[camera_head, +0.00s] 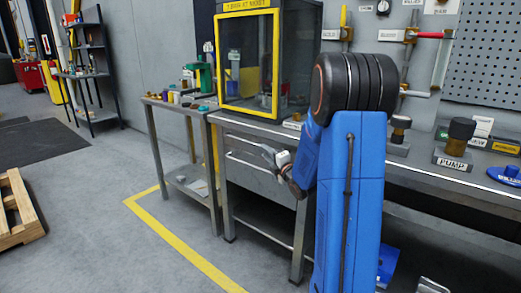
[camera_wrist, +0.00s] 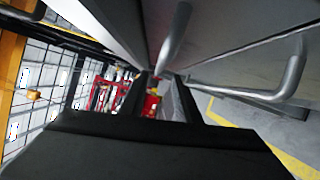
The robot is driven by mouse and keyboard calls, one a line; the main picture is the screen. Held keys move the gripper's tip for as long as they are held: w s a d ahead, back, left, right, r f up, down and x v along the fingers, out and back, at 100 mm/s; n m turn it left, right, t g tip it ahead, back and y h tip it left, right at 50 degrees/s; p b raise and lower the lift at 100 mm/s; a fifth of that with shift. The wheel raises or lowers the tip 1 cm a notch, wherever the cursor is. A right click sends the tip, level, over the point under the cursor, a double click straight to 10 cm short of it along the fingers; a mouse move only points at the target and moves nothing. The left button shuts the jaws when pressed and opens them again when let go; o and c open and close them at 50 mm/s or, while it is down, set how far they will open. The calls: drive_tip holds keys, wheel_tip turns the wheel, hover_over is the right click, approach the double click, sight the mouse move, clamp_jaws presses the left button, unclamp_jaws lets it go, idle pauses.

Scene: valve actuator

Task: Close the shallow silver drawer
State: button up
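The silver drawer front (camera_head: 250,152) is under the workbench, left of my blue arm, with long horizontal bar handles. In the wrist view, one bar handle (camera_wrist: 255,95) runs along the right on a grey metal face, and another metal bar (camera_wrist: 174,40) shows near the top centre. My gripper (camera_head: 267,152) is in front of the drawer fronts, partly hidden by my arm. In the wrist view its two dark fingers (camera_wrist: 163,95) stand apart with nothing seen between them. I cannot tell whether it touches a handle or how far any drawer stands out.
The workbench top (camera_head: 435,172) carries a yellow-framed clear cabinet (camera_head: 250,65) and a pump part (camera_head: 455,145). A smaller side table (camera_head: 180,105) stands to the left. The floor is clear around the yellow line (camera_head: 180,245); a wooden pallet (camera_head: 15,210) lies far left.

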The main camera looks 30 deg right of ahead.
drive_tip(key=s, duration=0.8)
drive_tip(key=shift+f, duration=0.35)
drive_tip(key=shift+a, duration=0.15)
drive_tip(key=s+a+r+m+g+h, duration=0.2)
drive_tip(key=s+a+m+g+h, duration=0.1)
drive_tip(key=s+a+m+g, duration=0.55)
drive_tip(key=s+a+f+m+g+y, duration=0.1)
drive_tip(key=s+a+m, duration=0.2)
drive_tip(key=s+a, duration=0.3)
drive_tip(key=s+a+f+m+g+y, duration=0.1)
drive_tip(key=s+a+m, duration=0.3)
drive_tip(key=s, duration=0.8)
drive_tip(key=s+a+f+m+g+y, duration=0.1)
drive_tip(key=s+a+f+m+g, duration=0.1)
drive_tip(key=s+a, duration=0.5)
drive_tip(key=shift+s+a+m+g+y, duration=0.35)
drive_tip(key=shift+s+m+g, duration=0.4)
drive_tip(key=shift+s+m, duration=0.3)
